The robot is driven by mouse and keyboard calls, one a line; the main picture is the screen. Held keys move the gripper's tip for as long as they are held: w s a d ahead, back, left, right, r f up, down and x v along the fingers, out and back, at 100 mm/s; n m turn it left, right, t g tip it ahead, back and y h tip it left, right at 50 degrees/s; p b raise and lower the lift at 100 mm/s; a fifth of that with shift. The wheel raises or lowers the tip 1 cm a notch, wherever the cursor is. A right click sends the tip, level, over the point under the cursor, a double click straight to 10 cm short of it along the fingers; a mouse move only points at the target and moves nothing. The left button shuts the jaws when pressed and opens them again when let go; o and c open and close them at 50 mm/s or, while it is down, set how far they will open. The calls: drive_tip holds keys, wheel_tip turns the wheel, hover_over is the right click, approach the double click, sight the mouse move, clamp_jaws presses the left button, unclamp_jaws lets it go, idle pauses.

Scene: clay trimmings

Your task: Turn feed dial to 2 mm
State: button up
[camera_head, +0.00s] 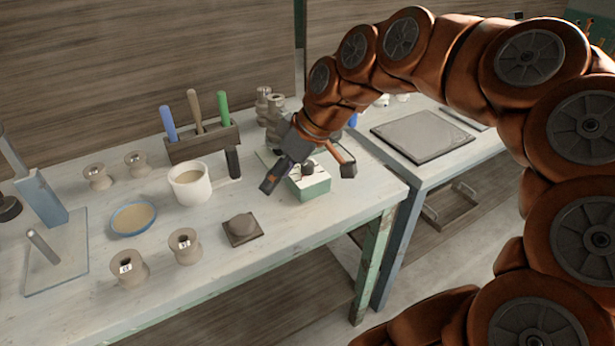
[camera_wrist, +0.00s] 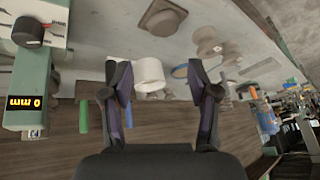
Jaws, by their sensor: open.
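The feed dial (camera_wrist: 28,32) is a dark round knob on a pale top, at the upper left of the wrist view. Below it, on the green housing, a lit display (camera_wrist: 24,103) appears upside down and seems to read 0 mm. In the head view the green and white box (camera_head: 311,187) stands near the table's front edge, with the dark knob (camera_head: 308,168) on top, partly behind my gripper. My gripper (camera_head: 308,180) is open and empty, its fingers spread above the box. In the wrist view the gripper (camera_wrist: 155,72) shows nothing between its fingers, and the dial is off to their left.
A dark square plate with a round lump (camera_head: 241,228) lies left of the box. A white pot (camera_head: 189,184), a tool holder (camera_head: 202,143) and several spools stand behind and left. A grey slab (camera_head: 422,136) lies on the other table.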

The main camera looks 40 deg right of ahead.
drive_tip(key=w+d+f+t+b, duration=0.2)
drive_tip(key=w+d, duration=0.1)
drive_tip(key=d, duration=0.6)
drive_tip(key=t+b, duration=0.1)
drive_tip(key=t, duration=0.1)
approach(309, 163)
drive_tip(key=w+f, duration=0.2)
drive_tip(key=shift+s+a+p+x, duration=0.1)
drive_tip(key=shift+a+p+x, duration=0.05)
drive_tip(key=shift+x, duration=1.1)
drive_tip(key=shift+s+a+p+x, duration=0.1)
drive_tip(key=shift+a+p+x, duration=0.1)
drive_tip(key=shift+x, duration=1.05)
drive_tip(key=shift+s+a+p+x, duration=0.1)
drive_tip(key=shift+a+p+x, duration=0.05)
drive_tip(key=shift+x, duration=1.15)
drive_tip(key=shift+r, duration=0.1)
drive_tip(key=shift+c, duration=0.4)
clamp_jaws()
